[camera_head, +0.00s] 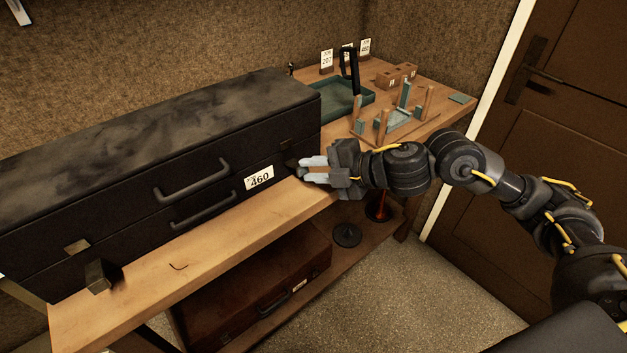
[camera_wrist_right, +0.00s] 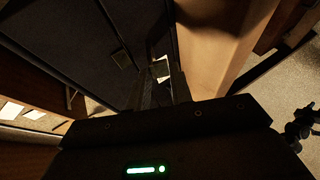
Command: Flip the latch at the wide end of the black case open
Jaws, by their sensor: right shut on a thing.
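The long black case (camera_head: 130,150) lies shut on the wooden bench, with two handles and a white 460 label (camera_head: 260,178) on its front. At its left end a brass plate (camera_head: 77,246) shows on the front, with a dark latch piece (camera_head: 98,275) standing out below it. My right gripper (camera_head: 303,169) is at the right end of the case front, beside the label, shut on the small dark latch (camera_head: 290,165) there, which the fingers mostly hide. The right wrist view shows the case front (camera_wrist_right: 95,45) close to the fingers (camera_wrist_right: 160,92). My left gripper is out of view.
A green tray (camera_head: 338,104), a wooden stand with several posts (camera_head: 393,120) and small wooden blocks (camera_head: 396,75) are on the bench beyond the gripper. A brown case (camera_head: 255,295) lies on the lower shelf. The bench's front strip (camera_head: 200,250) is mostly clear.

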